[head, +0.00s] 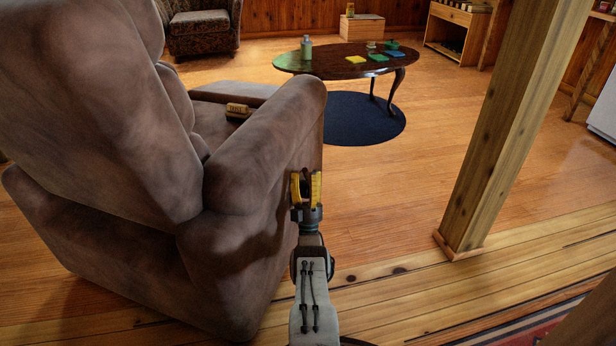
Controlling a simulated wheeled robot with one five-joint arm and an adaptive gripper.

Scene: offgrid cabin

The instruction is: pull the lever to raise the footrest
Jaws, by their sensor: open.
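The brown recliner (100,120) fills the left of the head view, seen from behind and to its right side. My gripper (306,178), with yellow fingers, is open at the outer side of the recliner's right armrest (265,135), near its front end. I cannot make out the lever; my gripper and arm cover part of that side. A flat brown padded part (232,89) shows beyond the seat, level with it or nearly so, and looks like the footrest. The armrest hides much of it.
A wooden post (510,130) stands to the right. An oval dark table (335,65) with a bottle and coloured pads stands ahead by a round dark rug (365,125). A yellow-and-dark object (238,110) lies on the seat. Floor between recliner and post is clear.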

